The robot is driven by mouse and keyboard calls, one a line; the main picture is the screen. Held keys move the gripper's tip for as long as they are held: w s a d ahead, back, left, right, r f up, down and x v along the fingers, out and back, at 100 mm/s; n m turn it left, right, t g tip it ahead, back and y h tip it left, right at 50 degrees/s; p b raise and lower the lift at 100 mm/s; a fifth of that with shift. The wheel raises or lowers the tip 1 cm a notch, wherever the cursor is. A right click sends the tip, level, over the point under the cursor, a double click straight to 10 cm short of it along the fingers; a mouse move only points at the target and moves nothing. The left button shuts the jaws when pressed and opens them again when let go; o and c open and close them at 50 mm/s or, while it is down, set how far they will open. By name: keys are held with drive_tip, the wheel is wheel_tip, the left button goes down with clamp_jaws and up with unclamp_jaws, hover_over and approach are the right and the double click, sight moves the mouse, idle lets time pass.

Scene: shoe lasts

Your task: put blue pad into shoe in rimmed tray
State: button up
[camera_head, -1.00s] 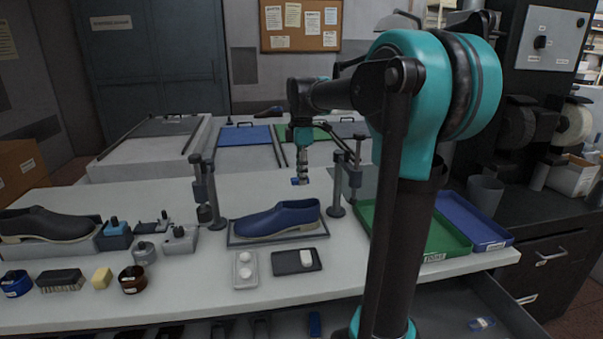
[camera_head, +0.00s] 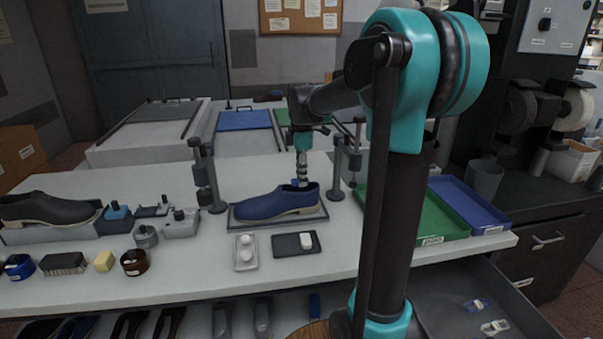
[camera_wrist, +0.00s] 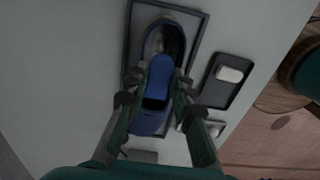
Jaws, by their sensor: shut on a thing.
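A dark blue shoe (camera_head: 272,204) lies in a shallow rimmed tray (camera_head: 240,224) on the white table, toe to the left and opening to the right. My gripper (camera_head: 301,180) is just above the shoe's opening end. In the wrist view, my gripper (camera_wrist: 157,95) is shut on a blue pad (camera_wrist: 160,72), held lengthwise over the shoe. The shoe's dark opening (camera_wrist: 165,38) shows beyond the pad, and its blue toe (camera_wrist: 149,123) shows nearer. Whether the pad touches the shoe cannot be told. In the head view the pad is mostly hidden at the fingers.
Two upright posts flank the tray, a left post (camera_head: 209,178) and a right post (camera_head: 338,173). In front are a dark plate with a white piece (camera_head: 306,240) and a light tray (camera_head: 246,263). A green tray (camera_head: 445,226) stands right; a black shoe (camera_head: 40,208) stands left.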

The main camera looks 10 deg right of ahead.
idle(0.4)
drive_tip(key=o, duration=0.8)
drive_tip(key=shift+r, duration=4.05)
drive_tip(key=shift+s, duration=0.1)
